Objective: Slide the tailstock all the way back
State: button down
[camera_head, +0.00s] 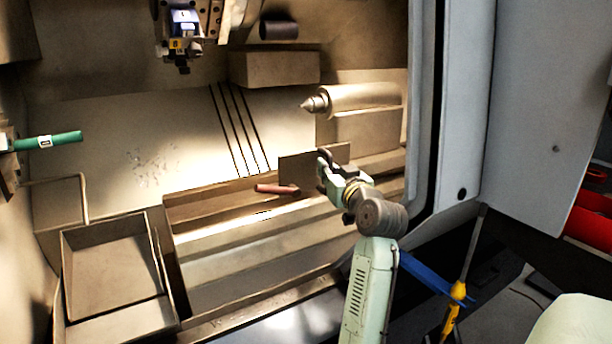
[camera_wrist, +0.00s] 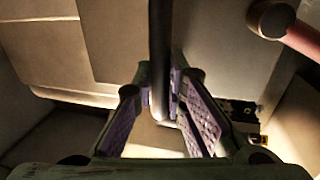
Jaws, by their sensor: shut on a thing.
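The tailstock (camera_head: 362,97) is at the right of the machine's inside, its pointed centre facing left toward the green bar. A flat upright plate (camera_head: 298,166) stands below it, beside my gripper. My gripper (camera_head: 326,168) is at this plate, with the arm coming in from the lower right. In the wrist view my gripper (camera_wrist: 165,88) is shut on a dark bent bar handle (camera_wrist: 160,45), which runs between the purple-padded fingers. The fingers hide part of the handle. A reddish rod (camera_head: 275,189) lies left of my gripper; it shows at the wrist view's upper right (camera_wrist: 302,40).
A green bar (camera_head: 55,141) sticks out from the left side. A tool turret (camera_head: 185,35) hangs at the top. A tray (camera_head: 110,265) is at lower left. The door edge (camera_head: 425,120) stands close right of the tailstock. The bed left of the tailstock looks clear.

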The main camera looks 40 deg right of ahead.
jog(key=shift+s+d, duration=0.35)
jog(key=c, duration=1.7)
grip_release()
jog(key=shift+d, duration=0.1)
jog(key=shift+o, duration=0.5)
jog(key=shift+w, duration=0.15)
jog(key=shift+a, duration=0.2)
jog(key=v, duration=1.2)
